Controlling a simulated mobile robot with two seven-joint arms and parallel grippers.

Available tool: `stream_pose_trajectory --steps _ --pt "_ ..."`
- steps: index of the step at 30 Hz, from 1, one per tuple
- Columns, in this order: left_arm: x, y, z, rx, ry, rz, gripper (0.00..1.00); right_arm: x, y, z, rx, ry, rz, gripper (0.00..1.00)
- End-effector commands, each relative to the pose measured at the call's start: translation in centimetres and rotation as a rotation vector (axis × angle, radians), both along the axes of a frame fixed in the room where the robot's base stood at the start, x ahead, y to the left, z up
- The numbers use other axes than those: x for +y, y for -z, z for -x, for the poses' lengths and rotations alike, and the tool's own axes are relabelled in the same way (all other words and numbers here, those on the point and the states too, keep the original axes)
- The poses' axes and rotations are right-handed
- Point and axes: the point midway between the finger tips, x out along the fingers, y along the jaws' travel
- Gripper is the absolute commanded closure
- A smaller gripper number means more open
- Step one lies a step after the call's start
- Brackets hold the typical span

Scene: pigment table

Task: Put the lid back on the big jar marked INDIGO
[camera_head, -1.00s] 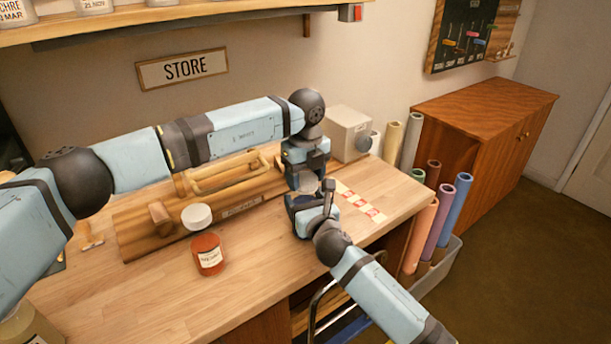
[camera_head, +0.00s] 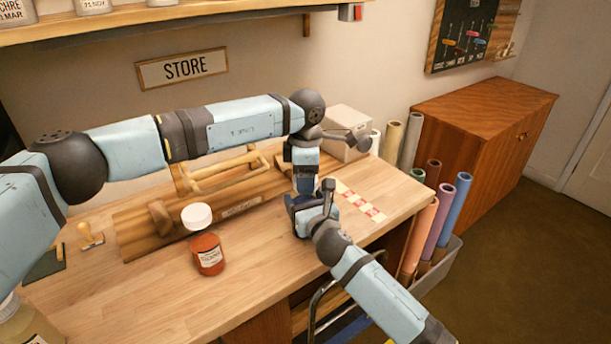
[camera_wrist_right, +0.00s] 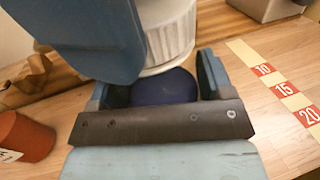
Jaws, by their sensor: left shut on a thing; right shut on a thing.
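In the right wrist view a jar (camera_wrist_right: 164,88) shows dark blue between the fingers of my right gripper (camera_wrist_right: 163,80), which is shut on it. Its label is not visible. A white ribbed lid (camera_wrist_right: 168,38) is right over the jar's far part, held by my left gripper (camera_head: 307,182). I cannot tell whether lid and jar touch. In the head view my right gripper (camera_head: 311,214) is close below the left one, at the table's right part. The jar and the held lid are mostly hidden there by the grippers.
A red jar (camera_head: 208,256) stands to the left, with another white lid (camera_head: 196,216) just behind it. A numbered strip (camera_head: 358,201) lies to the right, a pale box (camera_head: 346,132) behind.

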Motion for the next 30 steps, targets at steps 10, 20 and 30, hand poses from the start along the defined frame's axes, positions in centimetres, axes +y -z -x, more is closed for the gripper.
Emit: stream_pose_trajectory --steps 10,20,30 --pt "0.0 0.0 0.0 0.001 0.210 0.001 0.27 0.0 0.0 0.0 0.001 0.001 0.000 0.93" --pt "0.0 -0.1 0.0 0.001 0.209 0.001 0.15 0.0 0.0 0.0 0.001 0.001 0.000 0.93" --pt "0.0 -3.7 0.0 -0.001 0.208 0.000 0.15 0.0 0.0 0.0 0.001 0.001 0.000 0.93"
